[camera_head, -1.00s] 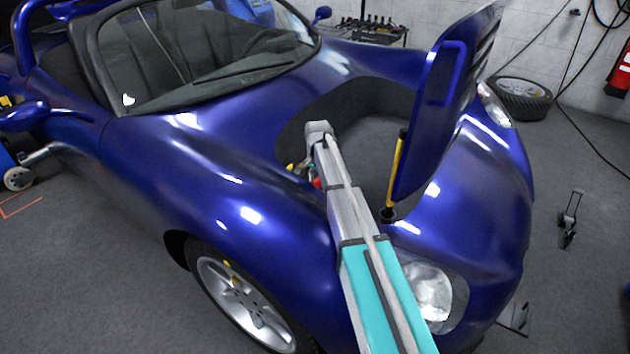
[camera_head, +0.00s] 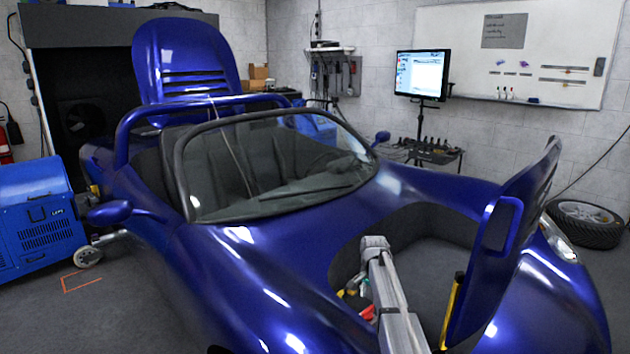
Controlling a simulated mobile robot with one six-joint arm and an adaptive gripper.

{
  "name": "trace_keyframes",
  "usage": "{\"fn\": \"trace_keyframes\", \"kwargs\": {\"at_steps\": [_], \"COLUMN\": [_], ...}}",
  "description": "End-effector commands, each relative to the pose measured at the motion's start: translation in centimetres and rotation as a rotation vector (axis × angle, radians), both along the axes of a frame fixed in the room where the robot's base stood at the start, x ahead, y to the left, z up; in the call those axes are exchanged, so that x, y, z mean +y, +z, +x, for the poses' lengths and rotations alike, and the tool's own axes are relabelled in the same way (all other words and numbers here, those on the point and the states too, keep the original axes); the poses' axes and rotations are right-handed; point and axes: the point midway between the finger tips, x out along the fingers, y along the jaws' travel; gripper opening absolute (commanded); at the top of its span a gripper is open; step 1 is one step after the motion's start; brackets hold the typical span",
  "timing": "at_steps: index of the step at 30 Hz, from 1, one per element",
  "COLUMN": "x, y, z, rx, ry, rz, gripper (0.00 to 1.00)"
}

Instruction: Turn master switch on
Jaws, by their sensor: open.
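My arm reaches over the nose of the blue car (camera_head: 225,260) into its open front compartment (camera_head: 425,225). My gripper is not seen; the end of my arm goes down into the compartment, hidden behind the bodywork and my own arm link. Small red parts (camera_head: 367,312), with bits of yellow and green, show low in the compartment just left of my arm. They are too small and too covered to tell whether one is the master switch.
The raised front lid (camera_head: 497,245) stands just right of my arm, with a yellow strut (camera_head: 453,305) beside it. The windscreen (camera_head: 270,165) lies behind. A tool stand (camera_head: 425,150), a monitor (camera_head: 422,75) and a tyre (camera_head: 585,222) stand farther back.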

Motion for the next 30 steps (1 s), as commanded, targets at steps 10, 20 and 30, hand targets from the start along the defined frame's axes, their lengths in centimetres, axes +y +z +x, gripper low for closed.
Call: {"fn": "trace_keyframes", "kwargs": {"at_steps": [10, 20, 30], "x": [0.0, 0.0, 0.0], "y": [5.8, 10.5, 13.6], "z": [0.0, 0.0, 0.0], "rx": [0.0, 0.0, 0.0], "ry": [0.0, 0.0, 0.0], "rz": [0.0, 0.0, 0.0], "gripper": [0.54, 0.54, 0.54]}}
